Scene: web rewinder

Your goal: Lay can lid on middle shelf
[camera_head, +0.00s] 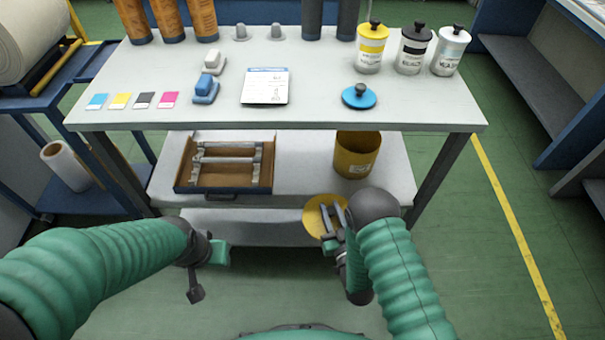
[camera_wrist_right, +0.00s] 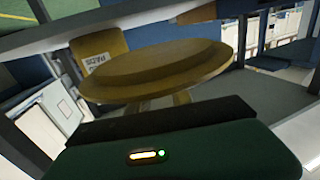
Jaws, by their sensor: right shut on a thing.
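The can lid (camera_head: 313,216) is a yellow disc. My right gripper (camera_head: 334,212) is shut on it and holds it tilted in front of the shelves, near the middle shelf's (camera_head: 290,197) front edge. In the right wrist view the lid (camera_wrist_right: 155,72) fills the middle, with the yellow can (camera_wrist_right: 98,55) behind it. The can (camera_head: 357,156) stands at the right of the middle shelf. My left gripper (camera_head: 206,268) hangs left of centre, in front of the lower shelf, apart from any object; its fingers are not clear.
A tray with grey parts (camera_head: 226,164) occupies the middle shelf's left. Bare shelf lies between tray and can. A lower shelf (camera_head: 250,222) lies below.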

